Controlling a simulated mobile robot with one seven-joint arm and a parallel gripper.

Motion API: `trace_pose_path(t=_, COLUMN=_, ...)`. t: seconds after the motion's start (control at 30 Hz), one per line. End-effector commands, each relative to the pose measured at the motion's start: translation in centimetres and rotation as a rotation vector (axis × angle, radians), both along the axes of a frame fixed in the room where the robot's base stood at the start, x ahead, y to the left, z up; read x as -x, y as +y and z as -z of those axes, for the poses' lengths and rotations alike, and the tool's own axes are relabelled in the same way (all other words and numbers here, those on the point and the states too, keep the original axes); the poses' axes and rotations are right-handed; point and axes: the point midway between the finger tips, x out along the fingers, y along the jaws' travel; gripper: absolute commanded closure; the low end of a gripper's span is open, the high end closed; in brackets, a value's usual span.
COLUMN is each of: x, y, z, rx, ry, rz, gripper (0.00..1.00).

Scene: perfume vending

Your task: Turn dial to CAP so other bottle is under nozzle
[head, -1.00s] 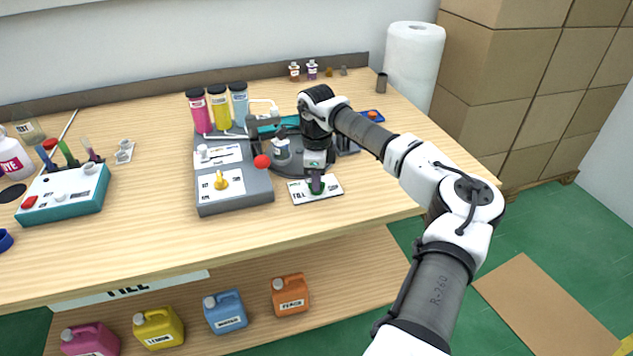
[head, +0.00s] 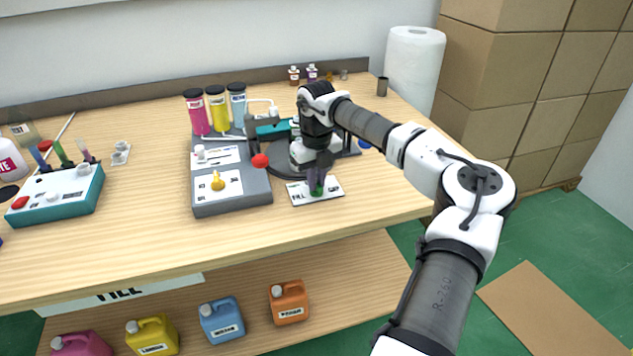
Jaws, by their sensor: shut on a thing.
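My gripper (head: 318,180) points down over a white dial plate (head: 333,193) near the bench's front edge. It is shut on a green dial knob (head: 317,190), most of which the fingers hide. The lettering at the plate's left looks like FILL; no CAP mark can be read. Behind the gripper is a dark round turntable (head: 277,178). A pale shape (head: 300,153), seemingly a bottle, shows partly beside my wrist; the wrist covers the rest. The nozzle area by the teal part (head: 270,129) is partly hidden, so I cannot tell what stands under it.
The grey machine base (head: 232,204) has a red ball lever (head: 260,161) close left of my gripper and a yellow knob (head: 217,182). Pink, yellow and blue cylinders stand behind. A teal box (head: 60,205) is far left. The front bench strip is clear.

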Motion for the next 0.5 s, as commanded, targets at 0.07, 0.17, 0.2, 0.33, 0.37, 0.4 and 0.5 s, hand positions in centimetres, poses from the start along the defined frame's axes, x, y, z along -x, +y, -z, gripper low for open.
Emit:
trace_pose_path(t=0.07, x=-0.01, y=-0.04, z=0.13, rx=0.001, ry=0.0, rz=0.071, gripper=1.0)
trace_pose_path(t=0.17, x=-0.02, y=-0.07, z=0.11, rx=0.003, ry=-0.001, rz=0.166, gripper=1.0)
trace_pose_path(t=0.2, x=-0.01, y=-0.06, z=0.11, rx=0.002, ry=0.0, rz=0.204, gripper=1.0)
trace_pose_path(t=0.33, x=0.0, y=-0.04, z=0.11, rx=0.001, ry=0.0, rz=0.328, gripper=1.0)
trace_pose_path(t=0.37, x=-0.01, y=-0.05, z=0.11, rx=0.002, ry=0.0, rz=0.357, gripper=1.0)
trace_pose_path(t=0.4, x=-0.01, y=-0.06, z=0.1, rx=0.002, ry=-0.001, rz=0.394, gripper=1.0)
trace_pose_path(t=0.5, x=-0.01, y=-0.05, z=0.09, rx=0.002, ry=-0.001, rz=0.489, gripper=1.0)
